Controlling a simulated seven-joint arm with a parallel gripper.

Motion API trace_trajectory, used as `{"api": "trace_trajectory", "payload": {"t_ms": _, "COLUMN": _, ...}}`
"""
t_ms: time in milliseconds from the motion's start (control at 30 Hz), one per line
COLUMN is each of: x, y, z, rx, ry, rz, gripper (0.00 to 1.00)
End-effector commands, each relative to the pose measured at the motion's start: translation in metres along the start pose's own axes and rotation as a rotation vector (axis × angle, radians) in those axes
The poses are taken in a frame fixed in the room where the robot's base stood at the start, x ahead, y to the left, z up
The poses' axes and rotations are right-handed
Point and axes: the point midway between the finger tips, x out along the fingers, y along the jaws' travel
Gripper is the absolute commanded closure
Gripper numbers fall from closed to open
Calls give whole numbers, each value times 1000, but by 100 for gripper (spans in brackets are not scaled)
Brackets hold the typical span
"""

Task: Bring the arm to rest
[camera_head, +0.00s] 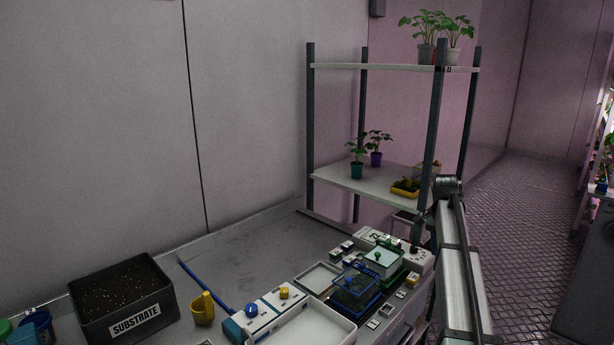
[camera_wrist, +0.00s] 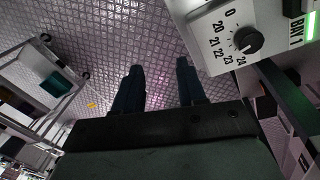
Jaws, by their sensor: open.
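My gripper (camera_wrist: 160,88) shows in the wrist view with its two dark fingers apart and nothing between them. Below the fingers is the diamond-plate metal floor (camera_wrist: 135,35). In the head view my arm rises at the right of the bench, and its end is near the rack's front post. The gripper's fingers cannot be made out in that view.
A white dial unit (camera_wrist: 225,35) is close right of my fingers. A shelf rack (camera_head: 345,184) with potted plants stands behind the bench (camera_head: 250,245). The bench holds a substrate box (camera_head: 150,318), a yellow cup (camera_head: 202,309) and trays (camera_head: 318,278). The aisle floor (camera_head: 530,220) is clear.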

Motion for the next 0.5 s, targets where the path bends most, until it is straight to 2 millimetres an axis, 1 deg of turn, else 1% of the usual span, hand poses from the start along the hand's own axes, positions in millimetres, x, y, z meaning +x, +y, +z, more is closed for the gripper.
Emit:
{"api": "trace_trajectory", "payload": {"t_ms": 33, "x": 27, "y": 14, "z": -1, "rx": -16, "ry": 0, "rz": 18, "gripper": 60}}
{"api": "trace_trajectory", "payload": {"t_ms": 67, "x": 41, "y": 20, "z": -3, "rx": -33, "ry": 0, "rz": 26, "gripper": 60}}
{"api": "trace_trajectory", "payload": {"t_ms": 100, "x": 58, "y": 26, "z": -4, "rx": -62, "ry": 1, "rz": 36, "gripper": 60}}
{"api": "trace_trajectory", "payload": {"t_ms": 167, "x": 85, "y": 36, "z": -5, "rx": -115, "ry": 3, "rz": 53, "gripper": 60}}
{"api": "trace_trajectory", "payload": {"t_ms": 200, "x": 102, "y": 42, "z": -5, "rx": -156, "ry": 3, "rz": 62, "gripper": 60}}
{"api": "trace_trajectory", "payload": {"t_ms": 267, "x": 127, "y": 52, "z": -3, "rx": -223, "ry": 1, "rz": 77, "gripper": 60}}
{"api": "trace_trajectory", "payload": {"t_ms": 300, "x": 143, "y": 58, "z": -2, "rx": -268, "ry": 1, "rz": 86, "gripper": 60}}
{"api": "trace_trajectory", "payload": {"t_ms": 500, "x": 220, "y": 90, "z": 13, "rx": -506, "ry": -14, "rz": 131, "gripper": 60}}
